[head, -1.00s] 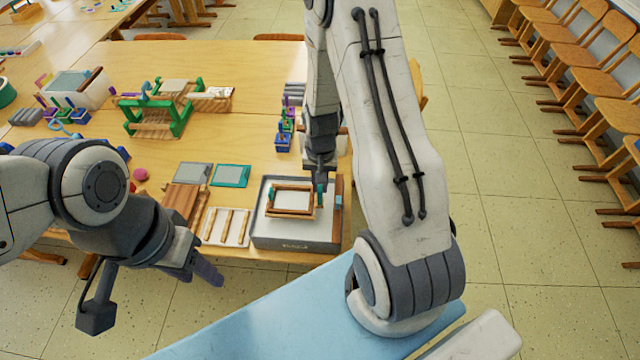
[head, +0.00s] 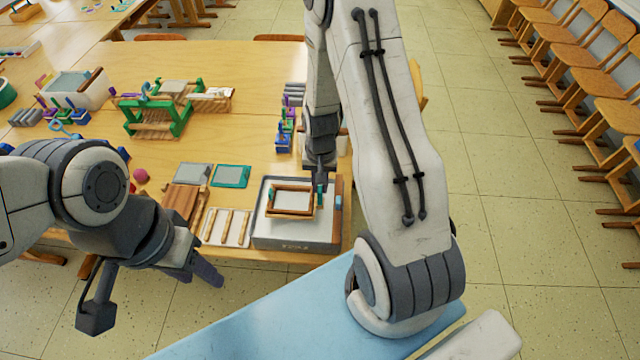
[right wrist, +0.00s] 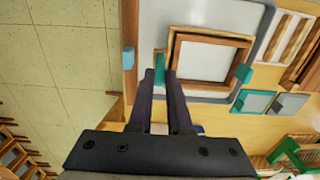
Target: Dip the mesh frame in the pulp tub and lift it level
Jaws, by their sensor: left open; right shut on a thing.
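The mesh frame (head: 291,213) is a wooden rectangle around a pale screen, with teal handles on two sides. It is over the grey pulp tub (head: 295,243), inside its outline, and looks roughly level. I cannot tell its exact height above the pale pulp. In the right wrist view the fingers (right wrist: 160,78) close on that handle beside the mesh frame (right wrist: 213,37). My left gripper (head: 207,272) is open and empty, in front of the table's edge.
Left of the tub are a rack with wooden bars (head: 226,228) and stacked brown boards (head: 184,202). A teal-edged panel (head: 231,176) and a grey panel (head: 192,173) lie behind. A green press frame (head: 157,118) stands farther back.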

